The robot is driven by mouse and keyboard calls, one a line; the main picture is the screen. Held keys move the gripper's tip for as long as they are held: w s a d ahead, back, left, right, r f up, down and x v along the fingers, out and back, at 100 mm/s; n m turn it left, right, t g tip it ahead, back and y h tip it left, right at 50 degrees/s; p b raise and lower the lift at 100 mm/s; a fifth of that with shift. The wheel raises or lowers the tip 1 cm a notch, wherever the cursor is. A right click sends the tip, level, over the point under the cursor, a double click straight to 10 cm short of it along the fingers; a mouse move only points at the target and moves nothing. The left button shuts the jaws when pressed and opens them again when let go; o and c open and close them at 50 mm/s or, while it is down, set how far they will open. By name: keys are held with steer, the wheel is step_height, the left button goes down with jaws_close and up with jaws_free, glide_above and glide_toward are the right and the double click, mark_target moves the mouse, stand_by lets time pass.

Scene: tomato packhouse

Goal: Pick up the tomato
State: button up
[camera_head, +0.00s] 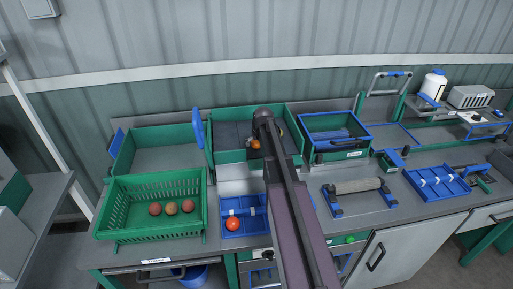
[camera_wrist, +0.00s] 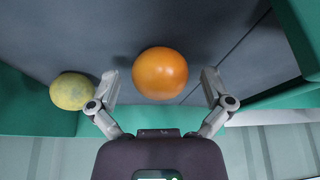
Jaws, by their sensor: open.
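An orange tomato (camera_wrist: 160,73) lies on the dark grey floor of a green-walled bin. My gripper (camera_wrist: 159,80) is open, with one finger to each side of the tomato and a gap on both sides. A yellow-green tomato (camera_wrist: 72,91) lies just left of the left finger, by the green wall. In the head view the orange tomato (camera_head: 255,144) shows in the back middle green bin (camera_head: 228,107), partly beside my arm. My arm hides most of my gripper there.
A green crate (camera_head: 110,212) holds 3 reddish tomatoes. A red tomato (camera_head: 233,224) lies in a blue tray (camera_head: 257,227). A blue-rimmed green box (camera_head: 337,157) stands right of the bin. The bin's green wall (camera_wrist: 300,30) is close on the right in the wrist view.

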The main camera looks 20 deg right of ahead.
steer(key=shift+w+f, duration=0.1)
steer(key=shift+f, duration=0.2)
stand_by(0.4)
steer(key=c, duration=0.7)
